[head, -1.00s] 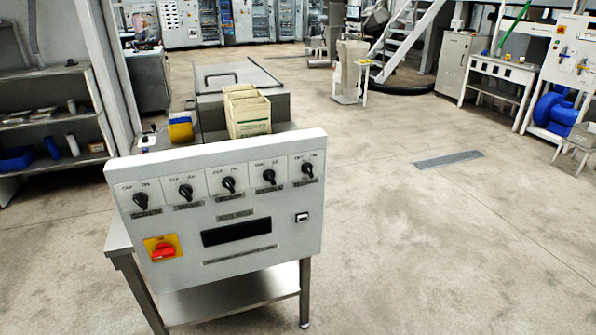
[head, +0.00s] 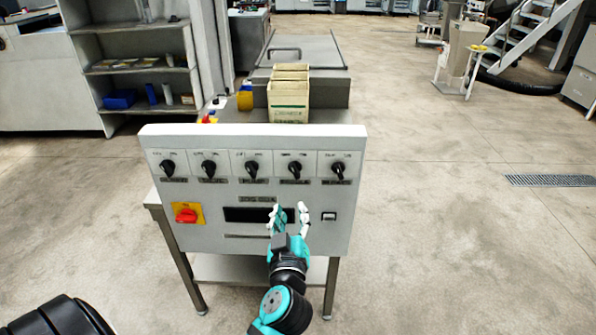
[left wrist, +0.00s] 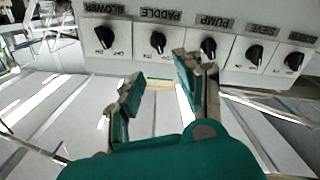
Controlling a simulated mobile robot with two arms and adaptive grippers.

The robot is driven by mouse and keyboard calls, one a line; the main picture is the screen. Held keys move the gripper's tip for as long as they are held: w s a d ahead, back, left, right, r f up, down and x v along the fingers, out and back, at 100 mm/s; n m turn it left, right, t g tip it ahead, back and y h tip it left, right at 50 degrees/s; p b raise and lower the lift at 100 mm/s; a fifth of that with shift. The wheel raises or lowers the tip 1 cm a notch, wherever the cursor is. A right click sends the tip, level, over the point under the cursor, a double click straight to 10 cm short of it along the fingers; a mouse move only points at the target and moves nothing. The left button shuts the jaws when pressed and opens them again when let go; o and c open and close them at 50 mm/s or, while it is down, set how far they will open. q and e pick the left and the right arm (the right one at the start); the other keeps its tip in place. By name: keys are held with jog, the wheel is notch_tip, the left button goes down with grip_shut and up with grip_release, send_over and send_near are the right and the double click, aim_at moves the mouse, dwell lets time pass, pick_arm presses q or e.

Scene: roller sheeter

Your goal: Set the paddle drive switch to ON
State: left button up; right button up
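The paddle drive switch (head: 295,168) is a black rotary knob, fourth from the left on the white control panel (head: 180,234) in the head view. In the left wrist view the panel shows upside down; the paddle switch (left wrist: 157,42) is second from the left, with its PADDLE label above. I cannot tell surely which mark its pointer faces. My left gripper (head: 291,207) is open and empty, in front of the panel and lower than the switch. Its spread fingers (left wrist: 158,76) show in the wrist view, apart from the knob. My right gripper is not in view.
Similar knobs flank the paddle switch, including the pump switch (head: 252,168) and blower switch (head: 338,168). A red rotary switch on a yellow plate (head: 187,213) sits lower left. Boxes (head: 289,100) stand behind the panel. Floor right of the machine is clear.

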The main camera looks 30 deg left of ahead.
aim_at(294, 173)
pick_arm(q)
jog(key=p+x, duration=0.3)
jog(key=x, duration=1)
jog(key=shift+w, duration=0.3)
jog(key=shift+w+a+p, duration=0.2)
jog(key=shift+w+p, duration=0.15)
jog(key=shift+w, duration=0.05)
jog(key=c, duration=0.6)
grip_shut()
